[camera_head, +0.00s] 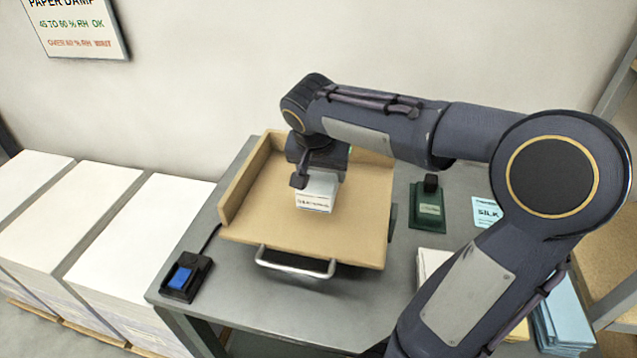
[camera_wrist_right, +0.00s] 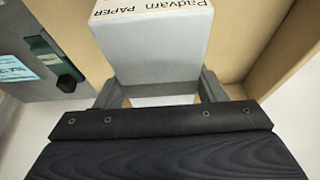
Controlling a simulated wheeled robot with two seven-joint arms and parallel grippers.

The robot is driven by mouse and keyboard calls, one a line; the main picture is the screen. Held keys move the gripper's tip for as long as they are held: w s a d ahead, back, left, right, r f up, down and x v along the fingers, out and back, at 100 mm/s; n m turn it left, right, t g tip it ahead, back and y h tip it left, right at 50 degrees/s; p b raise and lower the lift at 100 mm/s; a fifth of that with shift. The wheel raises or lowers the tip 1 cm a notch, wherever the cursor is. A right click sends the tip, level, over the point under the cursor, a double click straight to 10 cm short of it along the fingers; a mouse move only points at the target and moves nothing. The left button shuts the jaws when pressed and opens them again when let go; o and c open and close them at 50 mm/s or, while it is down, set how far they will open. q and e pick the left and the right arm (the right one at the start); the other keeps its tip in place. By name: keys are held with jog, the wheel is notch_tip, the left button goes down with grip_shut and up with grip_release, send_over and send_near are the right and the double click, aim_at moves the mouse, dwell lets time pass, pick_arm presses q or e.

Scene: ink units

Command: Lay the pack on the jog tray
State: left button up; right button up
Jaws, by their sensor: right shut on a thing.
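The pack (camera_head: 318,190) is a small white block with printed lettering. My right gripper (camera_head: 318,172) is shut on it, over the tan jog tray (camera_head: 260,226). In the right wrist view the pack (camera_wrist_right: 155,48) sits between the two grey fingers of the gripper (camera_wrist_right: 160,92), with the words "Padvarn PAPER" on its face. The tray has raised walls at its left and back and a metal handle at its front. I cannot tell whether the pack touches the tray floor. My left gripper is not in view.
A dark green device (camera_head: 428,208) and a light blue "SILK" card (camera_head: 486,211) are right of the tray. A black box with a blue button (camera_head: 187,277) is at the table's front left. Tall white paper stacks (camera_head: 70,210) stand left of the grey table (camera_head: 330,318).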

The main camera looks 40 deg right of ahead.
jog(key=f, duration=0.2)
jog(key=w+f, duration=0.1)
jog(key=shift+f, duration=0.6)
jog(key=shift+f, duration=0.15)
jog(key=o, duration=0.8)
jog(key=shift+f+b, duration=0.1)
jog(key=shift+b, duration=0.25)
jog(key=o, duration=0.5)
jog(key=shift+c, duration=0.2)
